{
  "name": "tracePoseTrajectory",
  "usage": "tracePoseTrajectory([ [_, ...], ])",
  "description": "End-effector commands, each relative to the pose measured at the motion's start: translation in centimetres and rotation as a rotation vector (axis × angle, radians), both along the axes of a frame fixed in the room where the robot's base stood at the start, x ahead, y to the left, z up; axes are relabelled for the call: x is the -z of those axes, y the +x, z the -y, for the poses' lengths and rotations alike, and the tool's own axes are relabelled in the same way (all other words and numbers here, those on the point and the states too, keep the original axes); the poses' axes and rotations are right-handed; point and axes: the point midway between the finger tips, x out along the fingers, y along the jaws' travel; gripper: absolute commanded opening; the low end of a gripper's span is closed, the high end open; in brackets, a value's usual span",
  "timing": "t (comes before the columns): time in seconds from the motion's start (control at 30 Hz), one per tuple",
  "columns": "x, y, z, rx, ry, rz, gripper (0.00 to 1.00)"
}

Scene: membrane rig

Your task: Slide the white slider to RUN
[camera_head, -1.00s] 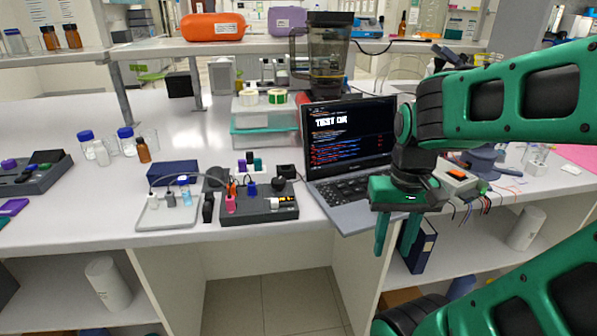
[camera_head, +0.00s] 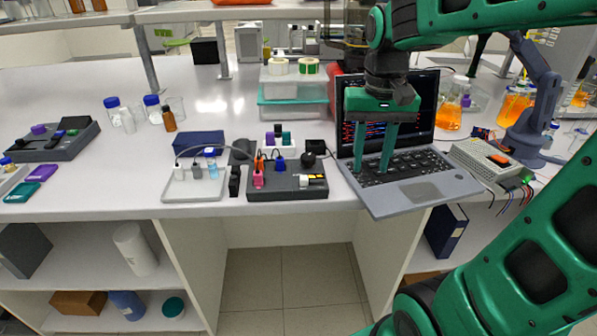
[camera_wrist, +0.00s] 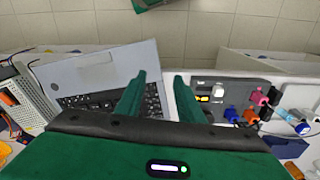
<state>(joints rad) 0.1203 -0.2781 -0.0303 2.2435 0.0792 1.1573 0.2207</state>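The dark grey control box (camera_head: 287,191) stands near the front edge of the bench. It carries a white slider (camera_head: 304,181) at its right end, beside a yellow-and-black marking; the RUN lettering is too small to read. In the wrist view the white slider (camera_wrist: 218,91) is right of my fingers, near the box's left end there. My gripper (camera_head: 371,169) is open and empty, fingers pointing down over the laptop keyboard, to the right of the box and apart from the slider. Its two fingers also show apart in the wrist view (camera_wrist: 159,78).
The open laptop (camera_head: 410,182) stands right of the box, under my gripper. Pink and blue connectors with cables (camera_head: 258,178) stick up from the box's left half. A white tray (camera_head: 194,190) with small vials lies left of it. A power supply (camera_head: 488,162) stands at the right.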

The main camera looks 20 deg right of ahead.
Motion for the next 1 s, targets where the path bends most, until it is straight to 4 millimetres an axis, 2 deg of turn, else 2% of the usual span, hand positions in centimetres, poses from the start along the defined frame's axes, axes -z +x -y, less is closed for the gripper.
tracePoseTrajectory([
  [0.03, -0.8, 2.5, -2.0, -0.033, 0.001, -0.003, 0.34],
  [0.1, -1.9, 5.1, -4.7, -0.063, 0.005, 0.0, 0.34],
  [0.2, -2.8, 7.7, -8.0, -0.097, 0.014, -0.002, 0.34],
  [0.33, -3.4, 9.4, -10.5, -0.121, 0.024, -0.004, 0.34],
  [0.47, -3.0, 9.8, -11.3, -0.128, 0.027, -0.004, 0.34],
  [0.57, -1.8, 9.7, -11.3, -0.128, 0.026, -0.007, 0.34],
  [1.0, 5.4, 9.7, -11.4, -0.129, 0.026, -0.007, 0.34],
])
